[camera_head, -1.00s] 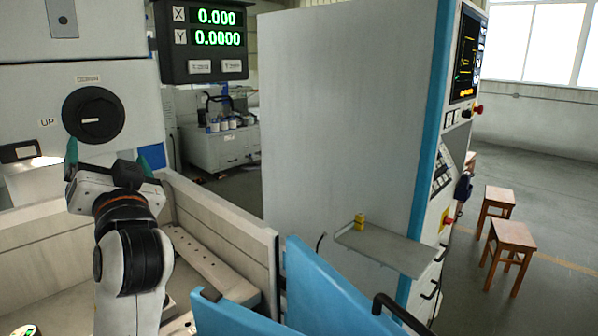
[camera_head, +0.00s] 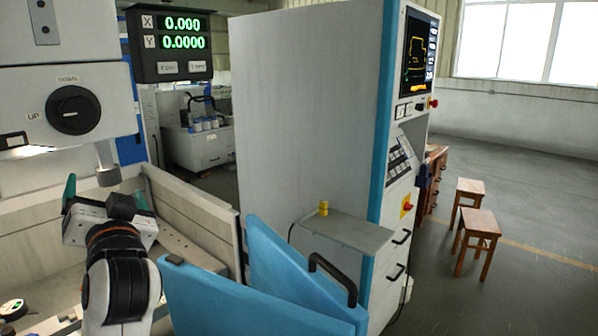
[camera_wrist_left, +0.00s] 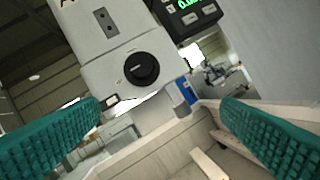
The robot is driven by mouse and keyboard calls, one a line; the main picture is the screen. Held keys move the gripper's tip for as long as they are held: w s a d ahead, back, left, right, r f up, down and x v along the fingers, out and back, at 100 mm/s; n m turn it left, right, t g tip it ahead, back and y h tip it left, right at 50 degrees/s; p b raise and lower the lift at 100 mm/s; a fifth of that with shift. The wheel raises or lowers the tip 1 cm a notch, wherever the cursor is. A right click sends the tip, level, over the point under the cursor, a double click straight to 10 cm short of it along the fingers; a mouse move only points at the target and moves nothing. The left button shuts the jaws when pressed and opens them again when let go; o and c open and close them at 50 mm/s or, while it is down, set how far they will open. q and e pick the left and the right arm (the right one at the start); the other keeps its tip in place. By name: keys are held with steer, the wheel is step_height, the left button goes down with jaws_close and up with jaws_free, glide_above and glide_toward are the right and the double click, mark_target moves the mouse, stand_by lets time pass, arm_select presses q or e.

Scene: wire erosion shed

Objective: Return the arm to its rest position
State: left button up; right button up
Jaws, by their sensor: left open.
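My left gripper (camera_head: 106,196) is at the lower left in the head view, over the machine's work tank (camera_head: 190,206). Its two green-padded fingers are spread apart with nothing between them. In the left wrist view the left gripper (camera_wrist_left: 160,130) also shows empty, with a textured green pad on each side. The black rotary knob (camera_head: 75,110), marked UP, is on the machine head beyond the gripper; it also shows in the left wrist view (camera_wrist_left: 141,69). The gripper is apart from the knob. My right gripper is not in view.
The blue tank doors (camera_head: 280,275) stand at the front right of the tank. A grey shelf (camera_head: 345,231) with a small yellow object (camera_head: 323,208) juts from the control cabinet (camera_head: 305,115). A readout box (camera_head: 172,42) hangs above. Wooden stools (camera_head: 480,228) stand on open floor at right.

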arm_select(q)
steer(key=s+d+f+m+g+h, duration=0.1)
steer(key=s+d+f+g+h, duration=0.2)
steer(key=f, duration=1.1)
steer(key=s+d+f+m+g+h, duration=0.1)
steer(key=s+f+m+g+h, duration=0.2)
steer(key=f, duration=1.1)
steer(key=s+d+f+n+g+h, duration=0.1)
steer(key=s+d+f+g+h, duration=0.25)
steer(key=s+f, duration=0.6)
steer(key=s+d+f+g+h, duration=0.2)
steer(key=s+f+g, duration=0.2)
steer(key=s+f, duration=0.55)
steer(key=s+f+g, duration=0.1)
steer(key=s+f, duration=0.1)
steer(key=f, duration=1)
steer(key=s+f, duration=0.2)
steer(key=f, duration=1.1)
steer(key=s+a+f+g, duration=0.1)
steer(key=s+a+f, duration=0.2)
steer(key=s+f, duration=1.2)
steer(key=shift+s, duration=0.85)
